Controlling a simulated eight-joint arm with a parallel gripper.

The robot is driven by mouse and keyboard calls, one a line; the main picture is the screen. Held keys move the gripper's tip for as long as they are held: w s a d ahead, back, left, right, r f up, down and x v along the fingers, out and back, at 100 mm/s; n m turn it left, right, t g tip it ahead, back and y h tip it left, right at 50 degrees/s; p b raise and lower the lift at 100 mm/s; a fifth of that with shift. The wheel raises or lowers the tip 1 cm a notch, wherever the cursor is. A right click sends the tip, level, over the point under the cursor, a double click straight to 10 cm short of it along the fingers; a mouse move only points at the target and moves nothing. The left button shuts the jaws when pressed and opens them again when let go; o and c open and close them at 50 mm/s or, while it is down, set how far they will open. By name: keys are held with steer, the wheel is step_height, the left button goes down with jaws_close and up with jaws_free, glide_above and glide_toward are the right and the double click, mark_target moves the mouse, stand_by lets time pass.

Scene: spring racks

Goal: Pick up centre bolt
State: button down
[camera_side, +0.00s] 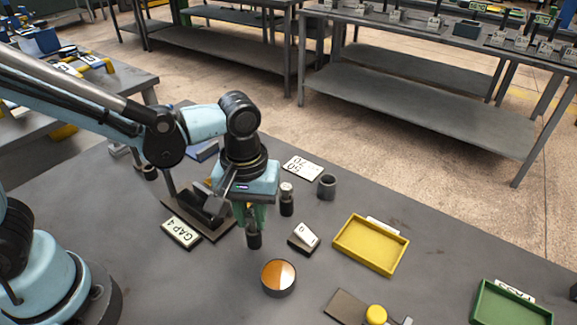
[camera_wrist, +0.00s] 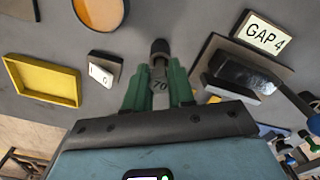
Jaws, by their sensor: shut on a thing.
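My gripper (camera_side: 252,215) has green fingers and points down over the grey bench. It is shut on a dark upright bolt (camera_side: 254,240), which I take for the centre bolt. The fingers hide part of the bolt. I cannot tell whether its lower end touches the bench.
A dark fixture with a GAP 4 plate (camera_side: 181,233) stands just left. A dark cylinder with a pale top (camera_side: 287,203), a grey cup (camera_side: 327,187), a small tilted block (camera_side: 303,238) and a yellow tray (camera_side: 370,245) lie right. A round orange-faced disc (camera_side: 278,277) is in front.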

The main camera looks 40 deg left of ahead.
step_height(320, 180, up, 9)
steer(key=shift+s+d+r, duration=0.1)
steer(key=shift+d+r, duration=0.05)
steer(key=shift+d, duration=0.2)
steer(key=s+d, duration=0.3)
steer(key=d, duration=0.5)
steer(key=shift+s+a+f, duration=0.1)
steer(key=shift+s+f, duration=0.05)
steer(key=shift+f, duration=2.95)
steer(key=shift+f, duration=0.6)
steer(key=shift+r, duration=0.15)
step_height(320, 180, up, 7)
stand_by(0.5)
stand_by(0.4)
